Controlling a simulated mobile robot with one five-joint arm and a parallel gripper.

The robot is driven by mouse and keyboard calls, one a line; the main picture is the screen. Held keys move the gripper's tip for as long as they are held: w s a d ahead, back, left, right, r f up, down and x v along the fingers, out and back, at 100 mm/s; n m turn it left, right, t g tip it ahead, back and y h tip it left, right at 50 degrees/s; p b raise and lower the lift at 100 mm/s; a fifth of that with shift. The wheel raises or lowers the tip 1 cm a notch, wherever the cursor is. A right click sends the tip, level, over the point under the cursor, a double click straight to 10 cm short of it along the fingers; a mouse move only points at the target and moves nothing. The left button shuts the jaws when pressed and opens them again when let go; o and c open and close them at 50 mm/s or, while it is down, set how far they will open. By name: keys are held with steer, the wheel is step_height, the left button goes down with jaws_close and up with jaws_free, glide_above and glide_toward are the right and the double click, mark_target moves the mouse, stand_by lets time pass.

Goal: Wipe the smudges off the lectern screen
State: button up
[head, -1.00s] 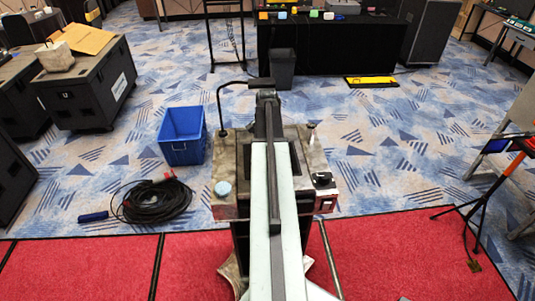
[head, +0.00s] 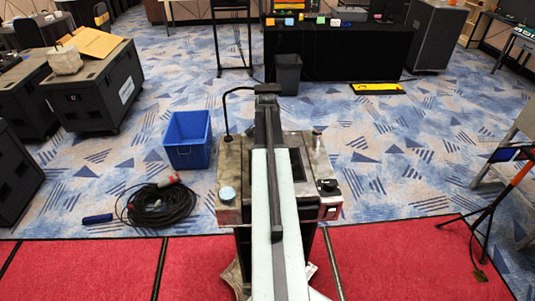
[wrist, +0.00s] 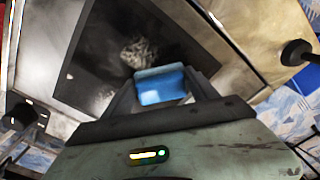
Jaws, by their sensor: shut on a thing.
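The lectern (head: 232,165) stands in front of me in the head view, with worn metallic edges around a dark screen (head: 297,165). My arm covers much of it. In the wrist view the dark screen (wrist: 105,40) shows a pale, swirled smudge (wrist: 138,52) just beyond my gripper. Fainter pale marks lie toward its lower left. My gripper (wrist: 160,88) is shut on a blue pad (wrist: 162,88) with a lighter top edge. The pad is over the screen, close to the smudge; I cannot tell whether it touches the glass.
A black gooseneck (head: 226,115) rises from the lectern's far left corner, and a dark knob (wrist: 296,53) stands on its rim. A blue bin (head: 187,140) and coiled cable (head: 160,205) lie left. A tripod (head: 485,215) stands right.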

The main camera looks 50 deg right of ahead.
steer(key=shift+s+a+f, duration=0.15)
steer(key=shift+s+a, duration=0.65)
steer(key=shift+a, duration=0.3)
steer(key=shift+s+a, duration=0.25)
steer(key=shift+s, duration=0.05)
steer(key=shift+s+a+f, duration=0.1)
steer(key=shift+s+a, duration=0.85)
steer(key=shift+a, duration=0.25)
steer(key=shift+s+a, duration=1.45)
steer(key=shift+a, duration=0.2)
steer(key=shift+w+d+r+p, duration=0.2)
steer(key=shift+d+r+p, duration=0.05)
steer(key=shift+r+p, duration=0.25)
step_height(320, 180, up, 6)
steer(key=p, duration=0.5)
steer(key=shift+f, duration=0.15)
steer(key=shift+c, duration=1.3)
steer(key=shift+d+f, duration=0.1)
steer(key=shift+f, duration=0.05)
